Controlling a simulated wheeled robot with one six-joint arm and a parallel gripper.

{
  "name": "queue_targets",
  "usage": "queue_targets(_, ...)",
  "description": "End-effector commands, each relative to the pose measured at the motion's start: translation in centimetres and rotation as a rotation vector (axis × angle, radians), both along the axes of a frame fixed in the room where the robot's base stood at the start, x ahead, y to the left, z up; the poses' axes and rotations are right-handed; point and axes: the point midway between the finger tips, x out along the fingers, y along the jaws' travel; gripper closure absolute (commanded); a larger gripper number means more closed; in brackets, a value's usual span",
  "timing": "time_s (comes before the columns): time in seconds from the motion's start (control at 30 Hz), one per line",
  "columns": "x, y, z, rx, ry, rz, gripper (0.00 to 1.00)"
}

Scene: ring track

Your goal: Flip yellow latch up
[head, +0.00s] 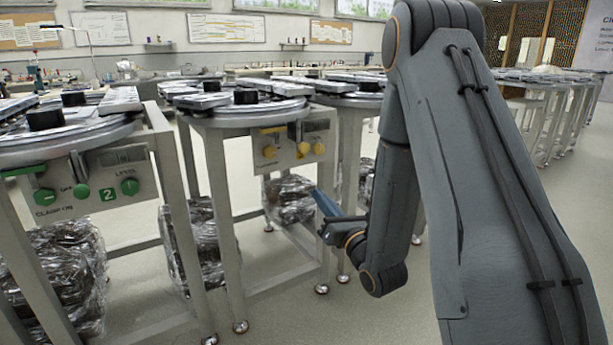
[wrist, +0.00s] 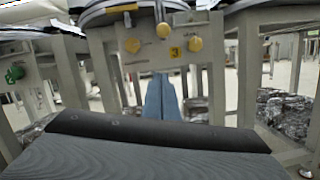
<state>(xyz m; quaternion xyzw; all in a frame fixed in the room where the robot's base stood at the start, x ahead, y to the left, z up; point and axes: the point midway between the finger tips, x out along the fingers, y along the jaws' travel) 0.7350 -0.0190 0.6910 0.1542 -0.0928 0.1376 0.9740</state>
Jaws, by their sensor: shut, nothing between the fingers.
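The middle round table carries a pale control panel (head: 287,142) on its front, with yellow fittings. Two round yellow knobs show in the wrist view, one at left (wrist: 133,45) and one at right (wrist: 195,44). Between them a grey upright lever (wrist: 158,12) has a yellow round part (wrist: 163,30) at its lower end. A yellow bar (wrist: 122,8) lies at the panel's top left. I cannot tell for certain which fitting is the latch. My gripper (head: 319,195), with blue fingers, is shut and empty, below and in front of the panel; its fingertips (wrist: 161,80) touch nothing visible.
A similar table at left has a panel with green knobs (head: 130,187). Metal legs (head: 225,220) and plastic-wrapped bundles (head: 290,198) stand under the tables. The floor (head: 300,310) in front of the middle table is clear.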

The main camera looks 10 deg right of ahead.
Motion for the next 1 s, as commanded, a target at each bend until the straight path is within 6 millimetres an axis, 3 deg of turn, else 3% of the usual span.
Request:
queue_targets(0.47,0.4,0.1,0.2,-0.014,-0.017,-0.002,1.00)
queue_targets(0.67,3.0,0.8,0.8,-0.014,-0.018,-0.001,1.00)
queue_targets(1.0,9.3,2.4,2.4,-0.014,-0.018,-0.001,1.00)
